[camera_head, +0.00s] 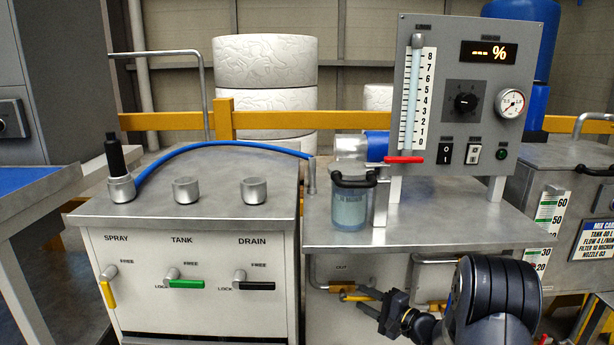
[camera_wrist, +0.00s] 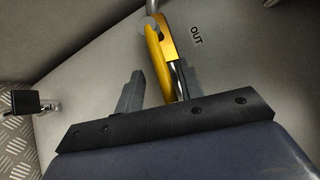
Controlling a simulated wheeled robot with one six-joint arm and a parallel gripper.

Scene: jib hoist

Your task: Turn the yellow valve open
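A yellow valve lever (camera_head: 349,297) sits on a pipe under the right-hand bench, below the OUT label. In the wrist view the yellow lever (camera_wrist: 161,48) runs from its pivot at the top down between my fingers, close to the right one. My gripper (camera_head: 364,300) is at the lever's right end in the head view. In the wrist view my gripper (camera_wrist: 161,72) is open, with a clear gap to the left finger. Whether the right finger touches the lever I cannot tell. Another yellow lever (camera_head: 108,293), under SPRAY, hangs down on the left cabinet.
The metal benchtop (camera_head: 430,232) overhangs the lever. A green lever (camera_head: 186,284) and a black lever (camera_head: 255,286) lie level on the left cabinet (camera_head: 140,310). A red lever (camera_head: 404,160) is above the bench. A black block (camera_wrist: 27,102) shows at the wrist view's left.

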